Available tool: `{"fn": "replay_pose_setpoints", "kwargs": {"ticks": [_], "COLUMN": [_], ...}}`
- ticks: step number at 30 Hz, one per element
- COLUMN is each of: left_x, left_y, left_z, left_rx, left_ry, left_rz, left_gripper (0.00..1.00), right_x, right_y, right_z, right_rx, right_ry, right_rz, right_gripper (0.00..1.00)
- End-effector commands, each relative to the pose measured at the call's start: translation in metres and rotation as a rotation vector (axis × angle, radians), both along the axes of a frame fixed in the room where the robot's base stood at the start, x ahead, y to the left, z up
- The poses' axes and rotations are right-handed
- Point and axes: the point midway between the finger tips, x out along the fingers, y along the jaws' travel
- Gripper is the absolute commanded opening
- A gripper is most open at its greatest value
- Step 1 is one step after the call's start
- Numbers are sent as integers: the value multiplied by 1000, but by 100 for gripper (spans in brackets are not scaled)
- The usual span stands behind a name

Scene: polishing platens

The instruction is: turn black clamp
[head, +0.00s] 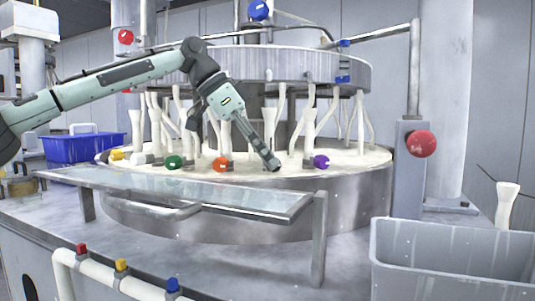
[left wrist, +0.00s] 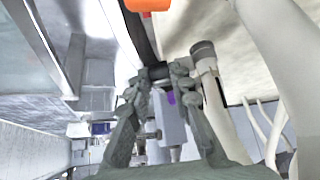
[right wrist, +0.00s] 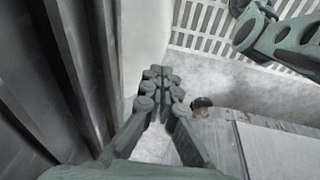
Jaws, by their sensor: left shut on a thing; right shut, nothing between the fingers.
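My left gripper (head: 270,158) reaches down over the rim of the round pale platen (head: 345,158). It is shut on the black clamp (head: 275,168), which sits at the platen's front edge between the orange knob (head: 221,164) and the purple knob (head: 321,161). In the left wrist view, the black clamp (left wrist: 155,71) is between the fingertips (left wrist: 157,79), which hide part of it. My right gripper (right wrist: 160,78) is shut and empty, and is out of the head view.
The green knob (head: 173,162) lies further left along the rim. A raised glass shelf with a metal frame (head: 300,207) stands in front of the platen. A grey bin (head: 455,255) is at the front right, a blue crate (head: 75,151) at the back left. Pale pipes hang above the platen.

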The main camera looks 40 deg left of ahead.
Motion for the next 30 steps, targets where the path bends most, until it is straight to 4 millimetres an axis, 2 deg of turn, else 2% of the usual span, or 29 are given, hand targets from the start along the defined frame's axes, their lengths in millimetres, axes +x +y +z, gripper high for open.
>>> {"fn": "replay_pose_setpoints", "kwargs": {"ticks": [15,30], "left_x": [-4,-5], "left_y": [4,5], "left_z": [-5,-6], "left_rx": [-228,-265], "left_ry": [-226,-264], "left_rz": [1,1], "left_gripper": [0,0], "right_x": [0,3], "right_y": [0,0], "right_z": [0,1], "right_rx": [0,0], "right_ry": [0,-4], "right_rz": [0,0], "right_gripper": [0,0]}}
